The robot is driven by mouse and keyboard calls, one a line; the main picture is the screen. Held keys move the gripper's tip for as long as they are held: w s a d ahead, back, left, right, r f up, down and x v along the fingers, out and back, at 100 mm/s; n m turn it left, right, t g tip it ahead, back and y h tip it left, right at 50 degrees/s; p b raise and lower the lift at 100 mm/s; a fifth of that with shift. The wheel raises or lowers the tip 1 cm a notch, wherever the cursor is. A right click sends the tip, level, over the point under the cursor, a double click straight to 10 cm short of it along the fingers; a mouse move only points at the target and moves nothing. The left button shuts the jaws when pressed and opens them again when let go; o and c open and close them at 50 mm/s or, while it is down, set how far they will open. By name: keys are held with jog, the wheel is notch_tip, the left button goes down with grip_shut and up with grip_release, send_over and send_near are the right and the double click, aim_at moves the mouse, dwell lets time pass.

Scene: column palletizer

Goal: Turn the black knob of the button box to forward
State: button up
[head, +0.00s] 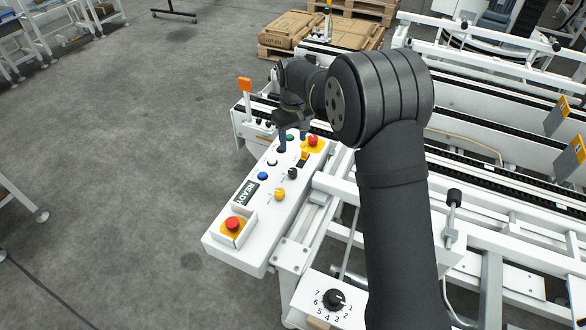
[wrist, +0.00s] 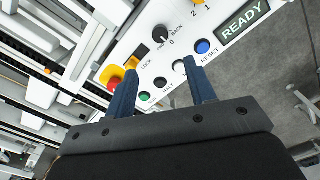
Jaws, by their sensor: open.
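The button box (head: 262,215) is a long white panel, seen in the head view left of my arm. Its black knob (head: 292,173) sits on the right side of the panel. In the wrist view the black knob (wrist: 160,33) shows with the marks 0 and BACK beside it; its exact pointing is too small to tell. My gripper (head: 292,139) is above the far end of the box, with dark blue fingers apart and nothing between them. In the wrist view my gripper (wrist: 159,68) is over the row of push buttons, apart from the knob.
Near the knob are a red emergency stop (head: 313,140), a yellow lock switch (head: 304,155), a yellow knob (head: 279,195) and a blue button (head: 262,176). Another red stop (head: 233,224) is at the near end. A numbered dial (head: 335,298) stands apart. White conveyor frames fill the right.

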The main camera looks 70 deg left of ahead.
aim_at(293, 171)
notch_tip(293, 171, down, 14)
jog(key=shift+r, duration=0.15)
jog(key=shift+c, duration=0.2)
jog(key=c, duration=0.9)
